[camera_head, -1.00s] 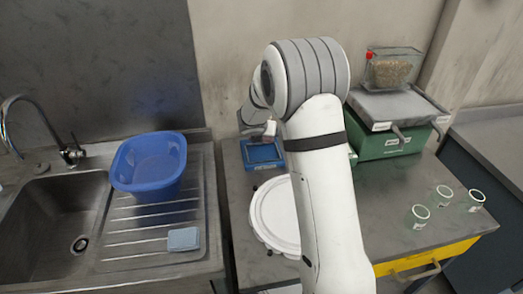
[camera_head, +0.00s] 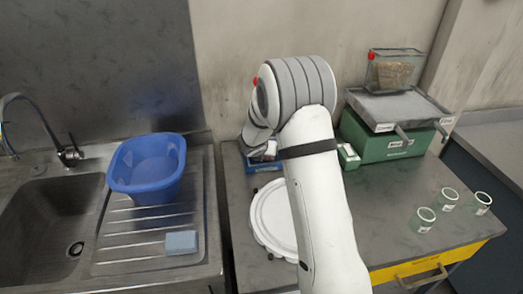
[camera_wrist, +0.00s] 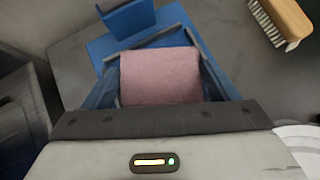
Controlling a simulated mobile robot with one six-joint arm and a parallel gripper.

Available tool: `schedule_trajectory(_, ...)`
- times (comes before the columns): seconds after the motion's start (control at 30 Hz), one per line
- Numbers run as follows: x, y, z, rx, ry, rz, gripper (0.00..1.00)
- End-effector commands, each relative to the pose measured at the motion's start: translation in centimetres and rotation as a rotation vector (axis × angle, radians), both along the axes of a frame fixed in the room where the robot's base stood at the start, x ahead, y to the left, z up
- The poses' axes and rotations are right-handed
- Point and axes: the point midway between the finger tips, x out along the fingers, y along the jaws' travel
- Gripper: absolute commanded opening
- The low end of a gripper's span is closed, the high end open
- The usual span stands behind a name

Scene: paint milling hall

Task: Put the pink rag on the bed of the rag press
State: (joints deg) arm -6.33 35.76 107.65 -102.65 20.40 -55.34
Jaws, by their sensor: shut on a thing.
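The pink rag (camera_wrist: 160,76) is between the two fingers of my gripper (camera_wrist: 158,62) in the wrist view. My gripper is shut on it. A blue device that looks like the rag press (camera_wrist: 127,20) shows behind and around the rag, with a raised plate and a flat blue part. The rag is over or at its bed; I cannot tell whether it touches. In the head view the blue press (camera_head: 262,163) is at the back left of the bench, mostly hidden by my arm, and the rag is hidden.
A wooden brush (camera_wrist: 283,20) lies right of the press. A white round plate (camera_head: 270,220) is on the bench in front. A green machine (camera_head: 385,144) with a tray and glass tank stands right. Several small jars (camera_head: 424,220) are front right. A blue tub (camera_head: 148,172) and a sponge (camera_head: 181,242) are by the sink.

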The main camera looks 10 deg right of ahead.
Motion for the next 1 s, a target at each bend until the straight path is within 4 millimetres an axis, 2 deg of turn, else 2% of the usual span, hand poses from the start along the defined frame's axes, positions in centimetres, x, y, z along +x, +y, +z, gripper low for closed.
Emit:
schedule_trajectory(0.07, 0.0, 0.0, -0.4, 0.0, -0.001, -0.001, 0.56)
schedule_trajectory(0.1, 0.0, 0.0, -0.2, 0.001, 0.0, -0.001, 0.83)
schedule_trajectory(0.3, 0.0, 0.0, -0.2, 0.001, 0.0, -0.001, 1.0)
schedule_trajectory(0.57, 0.0, -0.1, 0.0, 0.0, 0.0, -0.001, 1.0)
schedule_trajectory(0.7, 0.0, -0.1, 0.9, 0.0, 0.0, -0.001, 1.0)
schedule_trajectory(0.87, -1.9, 0.7, 2.7, 0.001, -0.004, -0.001, 1.0)
schedule_trajectory(1.0, -3.9, 1.6, 5.0, 0.001, -0.004, 0.0, 1.0)
